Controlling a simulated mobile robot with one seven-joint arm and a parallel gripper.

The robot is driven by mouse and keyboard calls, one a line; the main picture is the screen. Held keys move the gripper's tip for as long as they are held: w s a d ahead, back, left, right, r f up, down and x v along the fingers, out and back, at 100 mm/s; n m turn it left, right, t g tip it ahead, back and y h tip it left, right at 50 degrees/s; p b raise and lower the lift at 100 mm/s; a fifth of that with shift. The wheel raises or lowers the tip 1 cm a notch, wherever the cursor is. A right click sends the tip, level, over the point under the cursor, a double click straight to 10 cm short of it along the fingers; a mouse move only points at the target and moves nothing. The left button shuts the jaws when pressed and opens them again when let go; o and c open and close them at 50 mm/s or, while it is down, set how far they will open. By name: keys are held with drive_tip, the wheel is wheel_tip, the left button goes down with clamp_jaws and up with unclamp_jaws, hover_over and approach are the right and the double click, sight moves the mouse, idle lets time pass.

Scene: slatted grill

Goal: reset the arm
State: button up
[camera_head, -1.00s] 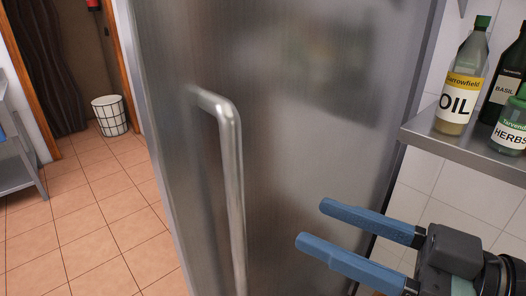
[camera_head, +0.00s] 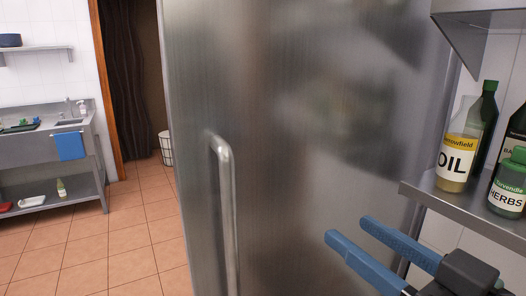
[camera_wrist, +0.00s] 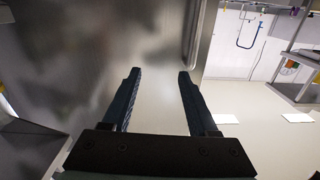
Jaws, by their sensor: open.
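My gripper (camera_head: 350,232) is at the lower right in the head view, with two blue fingers pointing up and left. The fingers stand apart with nothing between them. In the wrist view my gripper (camera_wrist: 158,75) also shows open and empty. A tall brushed-steel door (camera_head: 300,120) with a vertical bar handle (camera_head: 228,205) fills the middle of the head view. In the wrist view the steel door (camera_wrist: 90,60) lies behind the fingers, with its handle (camera_wrist: 193,40) beyond the right finger. The gripper is apart from the handle.
A steel shelf (camera_head: 470,215) at the right holds an oil bottle (camera_head: 457,160), a herbs jar (camera_head: 510,185) and dark bottles. At the left stand a sink counter (camera_head: 40,150) with a blue towel (camera_head: 69,145) and a wire bin (camera_head: 166,148). The tiled floor (camera_head: 110,240) between is clear.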

drive_tip(key=w+a+r+m+t+h+p, duration=0.2)
drive_tip(key=a+r+t+h, duration=0.1)
drive_tip(key=r, duration=0.4)
drive_tip(key=w+a+r+m+t+h+p, duration=0.1)
drive_tip(key=w+a+r+t+h+p, duration=0.15)
drive_tip(key=r, duration=0.55)
drive_tip(key=s+a+r+m+t+h, duration=0.1)
drive_tip(key=s+a+r+t, duration=0.1)
drive_tip(key=s+r, duration=0.3)
drive_tip(key=s+a+r+m+t+h+p, duration=0.1)
drive_tip(key=s+a+r+t+h, duration=0.1)
drive_tip(key=r, duration=0.6)
drive_tip(key=s+a+t, duration=0.1)
drive_tip(key=s+t, duration=0.1)
drive_tip(key=shift+s+a+r, duration=0.25)
drive_tip(key=shift+s+r, duration=0.05)
drive_tip(key=shift+s, duration=0.1)
drive_tip(key=shift+t, duration=0.25)
drive_tip(key=shift+c, duration=0.7)
